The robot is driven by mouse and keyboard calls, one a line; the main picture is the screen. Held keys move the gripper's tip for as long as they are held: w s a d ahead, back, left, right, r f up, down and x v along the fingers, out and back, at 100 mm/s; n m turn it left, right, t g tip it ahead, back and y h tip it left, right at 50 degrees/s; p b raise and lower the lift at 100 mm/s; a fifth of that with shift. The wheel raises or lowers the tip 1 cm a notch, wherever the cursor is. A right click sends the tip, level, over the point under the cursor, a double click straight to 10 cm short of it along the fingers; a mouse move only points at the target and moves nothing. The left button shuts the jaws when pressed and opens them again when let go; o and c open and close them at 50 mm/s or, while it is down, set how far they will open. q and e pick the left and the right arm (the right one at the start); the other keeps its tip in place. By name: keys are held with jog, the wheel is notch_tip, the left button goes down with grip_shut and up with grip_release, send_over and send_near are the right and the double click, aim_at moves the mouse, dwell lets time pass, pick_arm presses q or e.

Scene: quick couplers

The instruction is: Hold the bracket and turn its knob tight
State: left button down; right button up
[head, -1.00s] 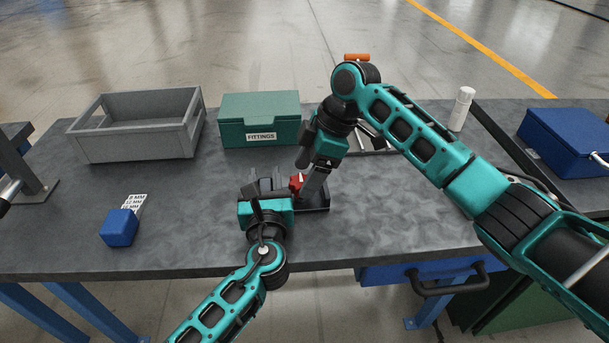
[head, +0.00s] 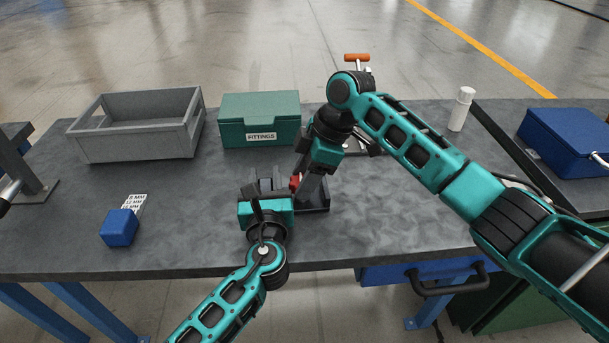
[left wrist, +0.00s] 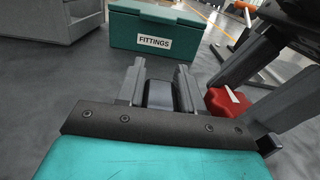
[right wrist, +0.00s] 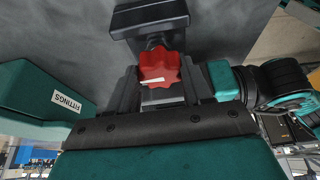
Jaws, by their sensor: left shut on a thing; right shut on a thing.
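The dark bracket (head: 318,197) stands on the grey bench between my two grippers. Its red lobed knob (head: 296,182) shows beside it in the head view. My left gripper (head: 266,184) is shut on a dark block of the bracket (left wrist: 160,95), seen between its fingers in the left wrist view. My right gripper (head: 303,184) comes down from the upper right and is shut on the red knob. In the right wrist view the knob (right wrist: 158,68) sits between the fingertips, with a white mark on its face. The fingers hide part of the bracket in the head view.
A green FITTINGS box (head: 259,121) and an open grey crate (head: 136,127) stand behind. A blue block (head: 119,228) lies by a label at left. A white bottle (head: 461,109) and blue case (head: 566,143) are at right.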

jog(key=shift+c, duration=0.6)
jog(key=shift+s+m, duration=0.1)
jog(key=shift+m, duration=0.3)
jog(key=shift+m+t, duration=0.5)
jog(key=shift+m, duration=0.5)
jog(key=shift+s+m+t+h, duration=0.15)
jog(key=shift+m+t, duration=0.3)
jog(key=shift+m, duration=0.8)
jog(key=shift+m+t+h, duration=0.25)
jog(key=shift+m+t, duration=0.2)
jog(key=shift+m, duration=0.8)
jog(key=o, duration=1)
jog(key=shift+a, duration=0.1)
jog(key=shift+o, duration=0.2)
